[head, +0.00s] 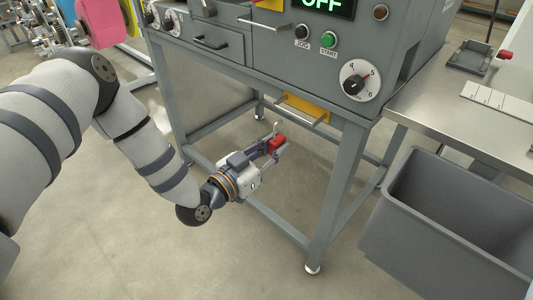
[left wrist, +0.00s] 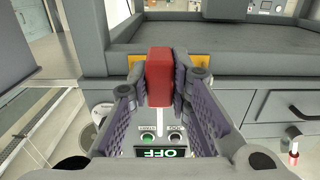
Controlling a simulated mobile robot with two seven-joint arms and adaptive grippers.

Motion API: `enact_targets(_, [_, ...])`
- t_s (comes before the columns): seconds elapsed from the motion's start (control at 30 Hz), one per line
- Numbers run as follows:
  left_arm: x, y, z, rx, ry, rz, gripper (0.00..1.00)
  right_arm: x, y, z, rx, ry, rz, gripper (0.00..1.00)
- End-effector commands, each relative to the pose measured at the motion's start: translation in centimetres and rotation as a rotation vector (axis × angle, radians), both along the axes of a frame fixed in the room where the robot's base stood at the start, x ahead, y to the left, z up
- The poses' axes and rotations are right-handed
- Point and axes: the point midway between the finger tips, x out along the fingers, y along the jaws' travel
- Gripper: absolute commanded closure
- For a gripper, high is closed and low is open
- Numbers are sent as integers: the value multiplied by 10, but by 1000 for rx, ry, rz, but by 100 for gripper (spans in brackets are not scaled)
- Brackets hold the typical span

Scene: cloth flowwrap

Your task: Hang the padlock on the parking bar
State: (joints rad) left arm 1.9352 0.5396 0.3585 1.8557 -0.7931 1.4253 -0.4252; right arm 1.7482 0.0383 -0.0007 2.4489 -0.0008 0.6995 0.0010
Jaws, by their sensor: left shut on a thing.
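A red padlock (head: 277,143) is held between the fingertips of my left gripper (head: 273,150), in front of and below the grey machine. Its pale shackle points up in the head view. In the left wrist view the red body (left wrist: 159,77) sits between both finger pads, and its shackle is hard to make out. A thin horizontal bar (head: 298,115) runs in front of a yellow plate above and right of the padlock, apart from it. A second bar (head: 262,25) shows higher, by another yellow plate. I cannot tell which is the parking bar. My right gripper is out of view.
The machine's front carries a green display (head: 325,5), a start button (head: 328,40) and a dial (head: 358,77). Its leg (head: 337,195) stands right of my gripper. A grey bin (head: 450,225) and metal side table (head: 440,110) are at right. Floor in front is clear.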

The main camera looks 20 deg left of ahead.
Motion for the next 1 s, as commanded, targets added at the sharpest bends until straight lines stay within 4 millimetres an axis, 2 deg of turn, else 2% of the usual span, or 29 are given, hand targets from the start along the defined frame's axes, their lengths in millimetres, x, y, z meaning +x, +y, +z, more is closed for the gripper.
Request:
enact_targets(0.7, [68, -26, -2, 0, 1, -2, 100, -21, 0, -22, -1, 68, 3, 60])
enact_targets(0.8, [67, -26, -10, 0, 4, -2, 100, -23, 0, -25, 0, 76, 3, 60])
enact_targets(1.0, [67, -25, -13, -1, 0, -1, 100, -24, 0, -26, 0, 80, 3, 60])
